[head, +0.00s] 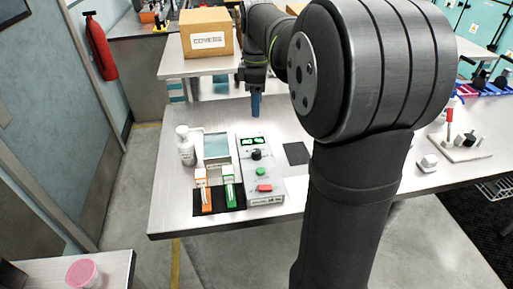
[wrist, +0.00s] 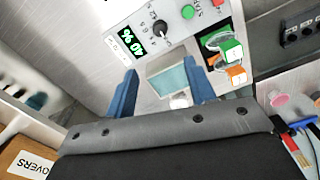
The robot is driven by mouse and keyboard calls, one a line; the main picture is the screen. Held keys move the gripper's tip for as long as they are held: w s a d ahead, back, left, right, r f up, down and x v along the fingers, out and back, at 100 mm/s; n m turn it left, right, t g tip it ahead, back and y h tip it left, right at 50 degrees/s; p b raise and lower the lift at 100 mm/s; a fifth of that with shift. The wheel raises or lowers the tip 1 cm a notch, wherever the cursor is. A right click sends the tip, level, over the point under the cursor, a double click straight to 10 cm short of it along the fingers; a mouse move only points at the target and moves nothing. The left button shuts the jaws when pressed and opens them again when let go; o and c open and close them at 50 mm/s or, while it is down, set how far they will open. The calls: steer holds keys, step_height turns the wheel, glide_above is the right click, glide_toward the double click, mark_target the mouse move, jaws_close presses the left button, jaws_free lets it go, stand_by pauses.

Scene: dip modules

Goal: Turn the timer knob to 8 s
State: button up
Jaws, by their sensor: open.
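The timer is a light grey control box (head: 262,190) on the table, with a lit green display (head: 252,141) above a black knob (head: 256,154). The knob also shows in the wrist view (wrist: 160,27), with printed dial marks around it. Its exact setting is too small to read surely. My gripper (head: 255,107) hangs above the table behind the box, apart from the knob. In the wrist view its two blue fingers (wrist: 160,68) are spread with nothing between them, and the knob lies beyond their tips.
A green button (head: 262,171) and a red button (head: 264,188) sit on the box. A dark square (head: 296,153) lies right.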

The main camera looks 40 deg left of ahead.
mark_target(256, 151)
step_height(256, 151, down, 17)
steer(key=shift+f, duration=0.1)
stand_by(0.3)
steer(key=c, duration=1)
